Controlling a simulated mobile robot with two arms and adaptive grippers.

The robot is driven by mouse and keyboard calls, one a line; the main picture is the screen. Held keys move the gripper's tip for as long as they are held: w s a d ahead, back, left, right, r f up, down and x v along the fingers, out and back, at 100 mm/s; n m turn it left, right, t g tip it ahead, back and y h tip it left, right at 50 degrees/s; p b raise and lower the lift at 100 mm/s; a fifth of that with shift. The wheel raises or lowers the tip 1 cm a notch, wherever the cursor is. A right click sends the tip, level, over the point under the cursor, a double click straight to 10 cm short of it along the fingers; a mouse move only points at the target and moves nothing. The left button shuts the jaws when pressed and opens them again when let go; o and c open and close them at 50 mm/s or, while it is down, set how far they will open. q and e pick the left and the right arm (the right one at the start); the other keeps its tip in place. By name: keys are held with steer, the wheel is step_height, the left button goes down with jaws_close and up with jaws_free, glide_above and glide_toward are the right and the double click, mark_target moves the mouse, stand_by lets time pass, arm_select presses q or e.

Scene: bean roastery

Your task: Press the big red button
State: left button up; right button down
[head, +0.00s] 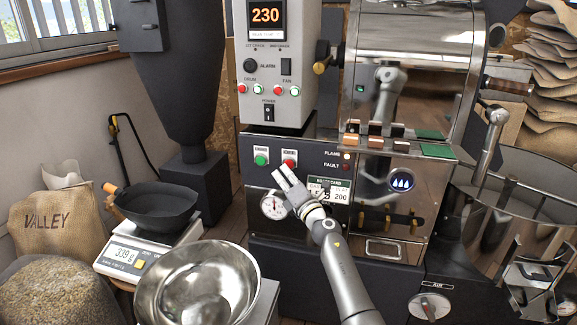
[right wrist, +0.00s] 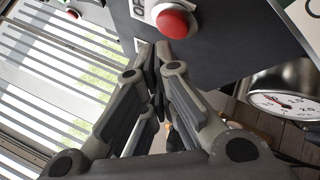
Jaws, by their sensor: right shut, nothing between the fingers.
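The big red button (head: 289,157) sits on the dark front panel of the roaster, to the right of a green button (head: 261,158). My right gripper (head: 282,173) is shut and empty, pointing up at the panel. Its fingertips (right wrist: 154,48) lie just below the button in both views. I cannot tell whether they touch the panel, but the button's face looks uncovered. My left gripper is not in view.
A dial gauge (head: 273,205) and a batch card (head: 330,190) are close to my right gripper. The control box (head: 270,60) above carries smaller red and green buttons. A steel bowl (head: 205,285) and a scale (head: 135,255) with a black pan stand at lower left.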

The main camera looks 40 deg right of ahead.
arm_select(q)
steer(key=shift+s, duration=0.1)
arm_select(e)
steer(key=shift+w+d, duration=0.1)
steer(key=shift+d, duration=0.05)
stand_by(0.7)
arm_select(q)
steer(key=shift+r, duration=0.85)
arm_select(e)
steer(key=shift+w+d, duration=0.15)
arm_select(q)
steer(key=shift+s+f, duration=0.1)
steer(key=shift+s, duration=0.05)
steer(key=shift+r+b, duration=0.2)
steer(key=shift+b, duration=0.15)
arm_select(e)
steer(key=shift+w+d, duration=0.1)
